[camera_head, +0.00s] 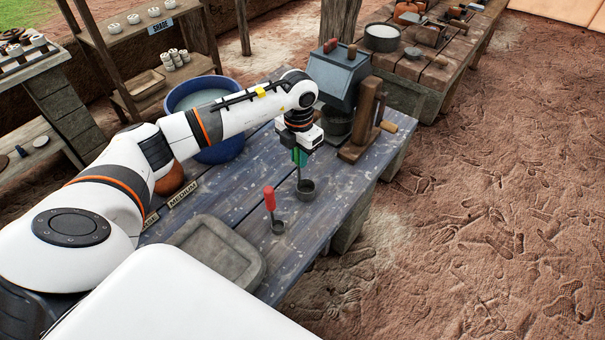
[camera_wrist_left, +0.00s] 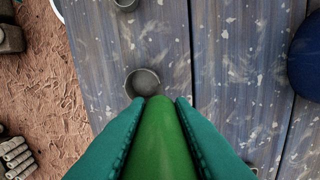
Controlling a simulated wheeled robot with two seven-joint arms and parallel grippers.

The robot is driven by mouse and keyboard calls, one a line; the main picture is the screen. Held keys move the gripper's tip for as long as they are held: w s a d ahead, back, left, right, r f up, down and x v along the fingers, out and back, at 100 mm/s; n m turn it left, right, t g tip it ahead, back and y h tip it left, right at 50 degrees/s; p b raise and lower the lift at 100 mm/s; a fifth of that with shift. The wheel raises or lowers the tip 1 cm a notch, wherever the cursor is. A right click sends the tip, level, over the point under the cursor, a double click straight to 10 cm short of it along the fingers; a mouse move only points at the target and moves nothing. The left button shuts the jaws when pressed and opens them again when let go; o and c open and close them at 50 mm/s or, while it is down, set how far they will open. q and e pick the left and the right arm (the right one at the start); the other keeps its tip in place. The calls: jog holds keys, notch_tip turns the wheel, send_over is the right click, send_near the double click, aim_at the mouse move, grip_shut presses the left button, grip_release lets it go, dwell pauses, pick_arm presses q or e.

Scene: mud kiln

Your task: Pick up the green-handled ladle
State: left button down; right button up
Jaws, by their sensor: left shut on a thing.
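The green-handled ladle (camera_wrist_left: 160,140) is held upright, its green handle between the teal fingers of my left gripper (camera_wrist_left: 160,112). Its small grey cup shows beyond the handle in the wrist view, and in the head view the cup (camera_head: 306,189) is below the left gripper (camera_head: 300,157). I cannot tell whether the cup touches the table. My left gripper is shut on the handle and points down. In the head view the fingers hide most of the handle. My right gripper is not in view.
A red-handled ladle (camera_head: 270,199) stands nearer on the blue-grey plank table (camera_head: 325,219). A grey tray (camera_head: 249,257) lies at the near end. A wooden stand (camera_head: 362,125) and a grey box-like device (camera_head: 338,77) are behind the gripper. A blue tub (camera_head: 228,150) is beyond the arm.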

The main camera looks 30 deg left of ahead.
pick_arm(q)
jog(key=shift+r, duration=0.1)
jog(key=shift+w+r, duration=0.1)
jog(key=shift+r, duration=0.25)
notch_tip(320, 180, up, 8)
jog(key=shift+r+b, duration=0.25)
jog(key=shift+b, duration=0.9)
jog(key=shift+r, duration=0.35)
